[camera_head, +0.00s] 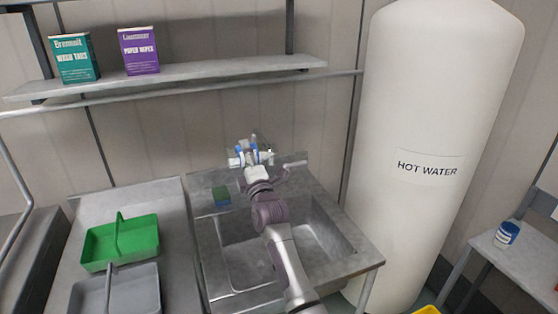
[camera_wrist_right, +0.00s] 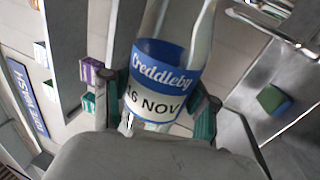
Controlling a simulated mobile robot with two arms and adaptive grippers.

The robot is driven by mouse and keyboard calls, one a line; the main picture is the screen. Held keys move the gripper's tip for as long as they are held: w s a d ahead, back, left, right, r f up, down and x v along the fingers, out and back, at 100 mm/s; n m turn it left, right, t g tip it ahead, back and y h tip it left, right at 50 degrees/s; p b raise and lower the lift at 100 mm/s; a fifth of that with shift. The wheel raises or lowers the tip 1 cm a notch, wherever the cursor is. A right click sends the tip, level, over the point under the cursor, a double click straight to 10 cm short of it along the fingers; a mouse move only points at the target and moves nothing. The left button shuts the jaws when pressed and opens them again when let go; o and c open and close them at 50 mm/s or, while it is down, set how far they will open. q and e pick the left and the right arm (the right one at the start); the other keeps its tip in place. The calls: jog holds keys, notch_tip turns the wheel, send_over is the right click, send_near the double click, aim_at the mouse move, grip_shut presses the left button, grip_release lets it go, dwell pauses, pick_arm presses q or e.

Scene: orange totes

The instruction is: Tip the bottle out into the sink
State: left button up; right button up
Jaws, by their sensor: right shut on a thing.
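My right gripper (camera_head: 252,158) is shut on a clear bottle (camera_wrist_right: 185,25) with a blue and white label reading "Creddleby 16 NOV". In the right wrist view its two fingers (camera_wrist_right: 158,95) press on either side of the bottle at the label. In the head view the bottle is small and mostly hidden by the gripper, so its tilt and contents are hard to tell. The gripper holds it near the back edge of the metal sink (camera_head: 335,240), close to the tap (camera_head: 291,167). My right arm crosses over the basin. My left gripper is not in view.
A green and blue sponge (camera_head: 222,196) lies on the sink's back left ledge. Green (camera_head: 135,240) and grey (camera_head: 85,300) caddies stand on the left counter. A shelf (camera_head: 200,70) with two boxes hangs above. A hot water tank (camera_head: 420,130) stands close on the right.

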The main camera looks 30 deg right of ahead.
jog(key=shift+a+r, duration=0.15)
jog(key=shift+r, duration=0.1)
jog(key=shift+m, duration=0.3)
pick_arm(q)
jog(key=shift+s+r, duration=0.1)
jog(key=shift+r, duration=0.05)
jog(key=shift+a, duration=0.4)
pick_arm(e)
jog(key=shift+r+m, duration=0.15)
jog(key=shift+m, duration=0.15)
pick_arm(q)
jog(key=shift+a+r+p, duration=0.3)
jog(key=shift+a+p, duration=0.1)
jog(key=shift+p, duration=0.05)
pick_arm(e)
jog(key=shift+r+m+h, duration=0.3)
jog(key=shift+m, duration=0.1)
